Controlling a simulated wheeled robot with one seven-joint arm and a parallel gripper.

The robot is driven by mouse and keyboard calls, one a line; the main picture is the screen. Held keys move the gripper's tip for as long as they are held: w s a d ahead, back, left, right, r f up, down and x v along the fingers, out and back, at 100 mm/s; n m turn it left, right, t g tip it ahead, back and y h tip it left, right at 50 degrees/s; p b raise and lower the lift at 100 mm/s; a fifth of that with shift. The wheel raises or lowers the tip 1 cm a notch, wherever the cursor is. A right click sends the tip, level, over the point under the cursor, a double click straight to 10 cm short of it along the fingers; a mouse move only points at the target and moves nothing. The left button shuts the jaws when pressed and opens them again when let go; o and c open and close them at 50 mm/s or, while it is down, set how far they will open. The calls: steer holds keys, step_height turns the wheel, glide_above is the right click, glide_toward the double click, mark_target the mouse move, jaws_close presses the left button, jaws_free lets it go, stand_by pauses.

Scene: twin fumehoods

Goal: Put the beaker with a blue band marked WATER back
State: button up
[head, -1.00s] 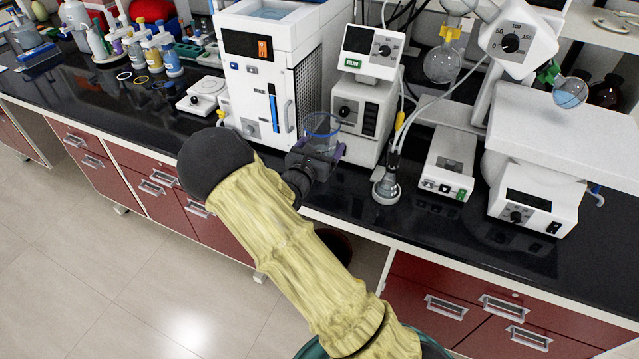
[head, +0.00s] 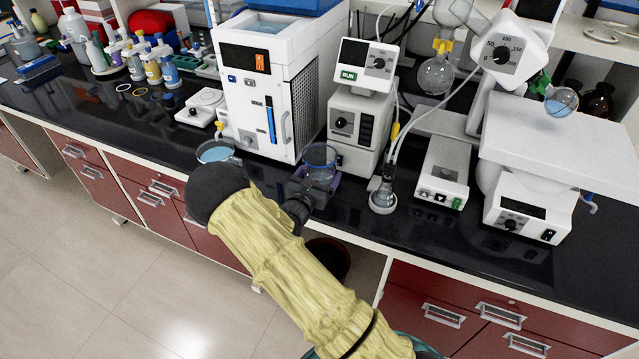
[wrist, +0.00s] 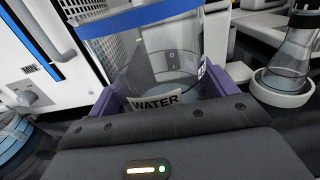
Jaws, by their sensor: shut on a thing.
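The clear beaker with a blue band (head: 320,157) is upright at the front of the bench, between the white chiller box and the unit with the RUN display. The wrist view shows its blue band (wrist: 140,17) and its WATER label (wrist: 157,102) up close. My gripper (head: 316,186) is shut on it, with purple fingers on either side of the glass. I cannot tell whether its base touches the black bench top. My dark wrist and yellow-sleeved arm reach in from below.
The white chiller (head: 262,95) stands just left and behind, the RUN unit (head: 355,125) behind right. A flask (head: 383,200) stands close on the right. A vessel with blue liquid (head: 216,151) is left, beside my arm. The bench's black front strip is narrow.

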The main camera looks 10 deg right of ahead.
steer(key=shift+f, duration=1.8)
steer(key=shift+f, duration=0.1)
steer(key=shift+f, duration=0.1)
steer(key=o, duration=1.5)
steer(key=shift+c, duration=0.2)
